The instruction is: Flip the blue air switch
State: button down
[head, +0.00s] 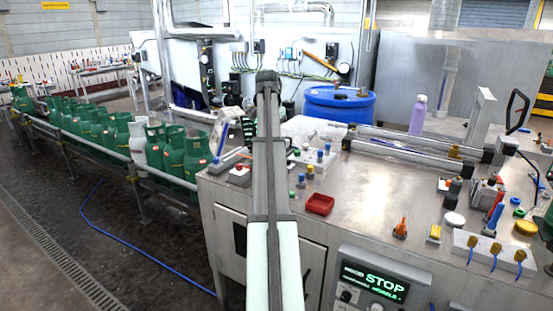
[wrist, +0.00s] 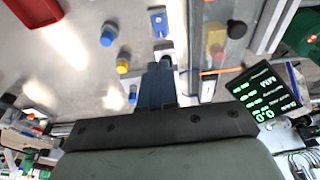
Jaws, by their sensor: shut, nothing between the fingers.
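In the wrist view my gripper (wrist: 165,62) has its two dark blue-grey fingers together, with nothing between them. Its fingertips are over a small white fitting (wrist: 163,47); whether they touch it I cannot tell. In the head view several small blue-topped parts (head: 327,148) stand on the metal table, right of my arm. Which one is the blue air switch is not clear. My fingers are hidden in the head view.
A red tray (head: 319,204) lies on the metal table (head: 365,190). A blue barrel (head: 340,105) stands behind it. Green gas cylinders (head: 172,150) line the conveyor at left. A box with a lit STOP display (head: 375,283) is at the front.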

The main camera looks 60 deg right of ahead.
jog(key=shift+f, duration=0.1)
jog(key=x, duration=1.3)
jog(key=shift+d+f, duration=0.1)
jog(key=shift+f, duration=0.3)
jog(key=shift+s+d+f, duration=0.1)
jog(key=shift+d+f, duration=0.35)
jog(key=shift+d, duration=0.05)
jog(key=shift+f, duration=0.15)
jog(key=shift+s+a, duration=0.1)
jog(key=shift+a, duration=0.05)
jog(key=shift+a+f, duration=0.1)
jog(key=shift+a, duration=0.9)
jog(key=d+v, duration=0.1)
jog(key=v, duration=1.4)
jog(key=shift+d, duration=0.15)
